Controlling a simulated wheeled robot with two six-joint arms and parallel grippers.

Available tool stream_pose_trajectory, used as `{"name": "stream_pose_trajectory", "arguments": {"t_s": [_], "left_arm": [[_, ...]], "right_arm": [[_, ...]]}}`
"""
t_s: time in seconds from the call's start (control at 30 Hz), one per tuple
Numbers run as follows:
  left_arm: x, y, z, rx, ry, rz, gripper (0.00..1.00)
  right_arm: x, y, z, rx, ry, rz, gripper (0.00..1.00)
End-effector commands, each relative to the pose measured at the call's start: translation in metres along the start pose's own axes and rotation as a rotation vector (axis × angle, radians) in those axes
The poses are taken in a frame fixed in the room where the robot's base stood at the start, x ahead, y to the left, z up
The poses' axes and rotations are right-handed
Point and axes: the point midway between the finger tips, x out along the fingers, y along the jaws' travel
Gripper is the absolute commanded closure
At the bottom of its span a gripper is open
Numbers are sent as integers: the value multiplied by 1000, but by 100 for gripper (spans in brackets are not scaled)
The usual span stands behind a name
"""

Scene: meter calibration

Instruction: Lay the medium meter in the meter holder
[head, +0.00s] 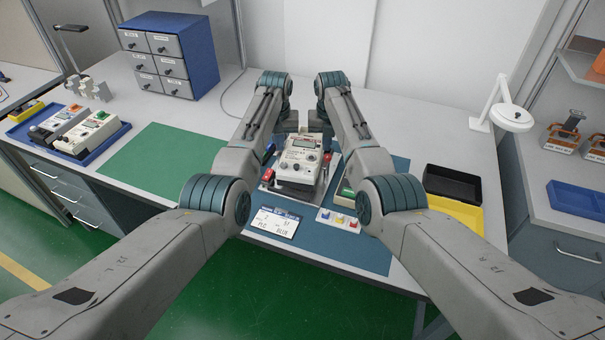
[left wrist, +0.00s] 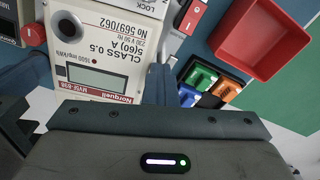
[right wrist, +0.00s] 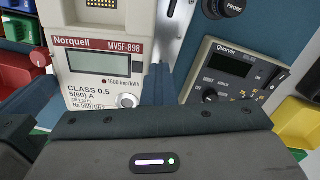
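The medium meter (head: 300,154), a cream box with a display and a red Norquell label, is between my two grippers. It is over the grey meter holder (head: 283,189) with red clamps; whether it rests there or hangs just above I cannot tell. The contact itself is partly hidden.
A grey Quorvin instrument (right wrist: 235,75) stands close right of the holder. A red bin (left wrist: 262,38) is nearby. A blue tray (head: 84,157) with other meters is at the left. Black (head: 452,181) and yellow (head: 462,213) bins are right. The green mat (head: 150,160) is clear.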

Motion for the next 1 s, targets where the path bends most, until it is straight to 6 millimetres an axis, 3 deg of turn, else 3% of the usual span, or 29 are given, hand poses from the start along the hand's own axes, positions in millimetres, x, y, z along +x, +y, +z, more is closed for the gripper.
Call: {"name": "stream_pose_trajectory", "arguments": {"t_s": [0.17,0.4,0.43,0.53,0.77,0.9,1.0], "left_arm": [[8,7,1,6,3,11,100],[7,-2,1,4,2,9,100],[7,-5,1,4,2,8,98],[7,-12,1,4,3,6,79],[7,-16,1,3,1,3,79],[7,-16,1,2,1,2,79],[8,-16,1,2,1,1,79]], "right_arm": [[9,8,-2,-7,1,11,100],[8,-2,-2,-5,2,10,100],[8,-4,-2,-5,2,9,100],[8,-12,-2,-4,0,7,100],[8,-15,-2,-3,0,4,100],[8,-16,-2,-3,0,3,78],[8,-16,-1,-2,0,2,78]]}}
